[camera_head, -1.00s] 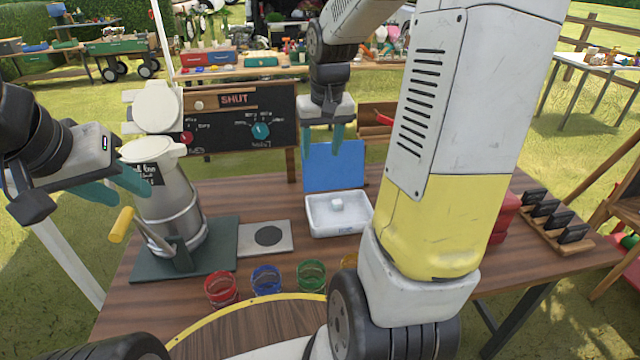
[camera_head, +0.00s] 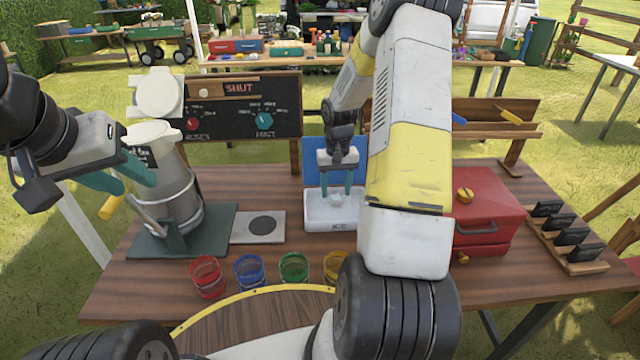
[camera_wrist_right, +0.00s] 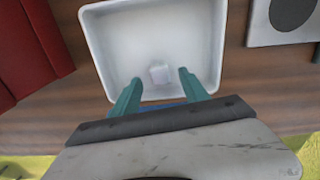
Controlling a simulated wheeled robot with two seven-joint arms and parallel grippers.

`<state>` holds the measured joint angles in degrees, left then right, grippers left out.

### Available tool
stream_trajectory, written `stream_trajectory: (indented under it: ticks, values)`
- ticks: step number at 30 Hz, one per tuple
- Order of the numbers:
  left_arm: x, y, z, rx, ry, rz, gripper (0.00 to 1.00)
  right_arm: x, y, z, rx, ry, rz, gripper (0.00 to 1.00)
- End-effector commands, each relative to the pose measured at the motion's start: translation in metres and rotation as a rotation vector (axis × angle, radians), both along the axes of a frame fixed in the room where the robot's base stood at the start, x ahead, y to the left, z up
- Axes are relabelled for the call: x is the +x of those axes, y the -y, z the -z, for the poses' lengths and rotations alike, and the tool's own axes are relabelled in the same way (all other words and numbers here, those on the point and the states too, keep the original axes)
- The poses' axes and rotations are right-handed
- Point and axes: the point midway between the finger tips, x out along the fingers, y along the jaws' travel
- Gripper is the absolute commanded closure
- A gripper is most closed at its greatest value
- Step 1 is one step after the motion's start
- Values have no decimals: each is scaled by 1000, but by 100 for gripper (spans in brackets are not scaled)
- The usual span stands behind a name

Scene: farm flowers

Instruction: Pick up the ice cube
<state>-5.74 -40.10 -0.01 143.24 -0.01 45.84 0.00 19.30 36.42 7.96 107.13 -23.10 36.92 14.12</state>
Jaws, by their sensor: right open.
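The ice cube (camera_head: 337,199) is a small pale block lying in the white ice tray (camera_head: 330,223). In the right wrist view the cube (camera_wrist_right: 159,74) lies on the floor of the tray (camera_wrist_right: 95,45), near the wall closest to my gripper. My right gripper (camera_head: 336,190) points down over the tray with its teal fingers apart, one to each side of the cube.
The canister (camera_head: 172,188) with a yellow handle stands left on a dark green base. Red (camera_head: 207,277), blue (camera_head: 249,271), green (camera_head: 293,268) and yellow cups line the front. A red box (camera_head: 484,205) stands right of my right arm. A blue panel (camera_head: 314,173) stands behind the tray.

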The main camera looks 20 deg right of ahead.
Motion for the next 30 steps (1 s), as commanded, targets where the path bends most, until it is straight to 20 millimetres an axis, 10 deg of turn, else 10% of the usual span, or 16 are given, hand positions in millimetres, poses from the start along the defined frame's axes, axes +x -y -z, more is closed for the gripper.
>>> stream_trajectory:
  ticks: [12,21,30]
  values:
    - [0,0,0,0,0,0,64,0,0,21,0,1,1,47]
    - [0,0,0,0,0,0,64,0,0,21,0,0,1,100]
    - [0,0,0,0,0,0,64,0,0,20,0,1,1,100]
